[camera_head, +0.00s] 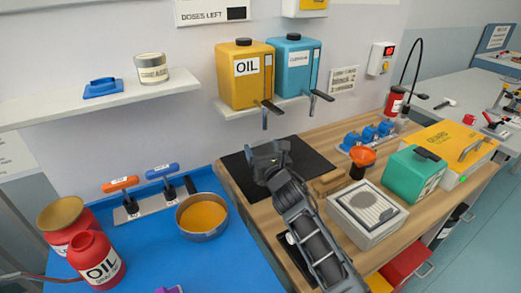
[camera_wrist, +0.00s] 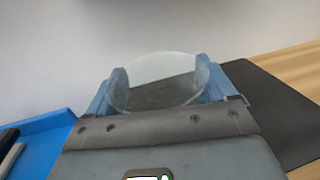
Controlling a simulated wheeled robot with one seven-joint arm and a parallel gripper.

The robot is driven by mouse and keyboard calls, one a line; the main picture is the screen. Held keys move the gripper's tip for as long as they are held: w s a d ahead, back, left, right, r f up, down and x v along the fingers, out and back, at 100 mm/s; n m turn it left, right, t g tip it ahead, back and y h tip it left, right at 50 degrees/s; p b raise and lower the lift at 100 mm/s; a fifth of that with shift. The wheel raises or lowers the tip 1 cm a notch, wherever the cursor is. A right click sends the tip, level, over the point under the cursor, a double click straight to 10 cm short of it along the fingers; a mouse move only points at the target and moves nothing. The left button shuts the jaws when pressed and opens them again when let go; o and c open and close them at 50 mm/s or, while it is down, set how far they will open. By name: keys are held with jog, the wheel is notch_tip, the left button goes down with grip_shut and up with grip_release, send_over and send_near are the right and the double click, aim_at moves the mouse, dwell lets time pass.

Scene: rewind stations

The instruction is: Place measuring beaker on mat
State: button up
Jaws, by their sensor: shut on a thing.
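My gripper (camera_head: 268,160) is over the black mat, and in the head view my own arm covers part of the mat. In the wrist view my gripper (camera_wrist: 160,95) is shut on the clear measuring beaker (camera_wrist: 155,72), with a blue finger on either side of it. The beaker's round rim faces up. The dark mat (camera_head: 315,158) lies on the wooden worktop, and it also shows at the right in the wrist view (camera_wrist: 270,105). I cannot tell whether the beaker's base touches the mat.
Yellow oil (camera_head: 243,85) and blue (camera_head: 294,70) dispensers with taps hang on a shelf behind the mat. A pan (camera_head: 202,216) sits on the blue table at left.

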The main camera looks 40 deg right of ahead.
jog(key=shift+f, duration=0.15)
jog(key=o, duration=0.9)
jog(key=shift+c, duration=0.2)
jog(key=shift+r, duration=0.2)
jog(key=v, duration=1.2)
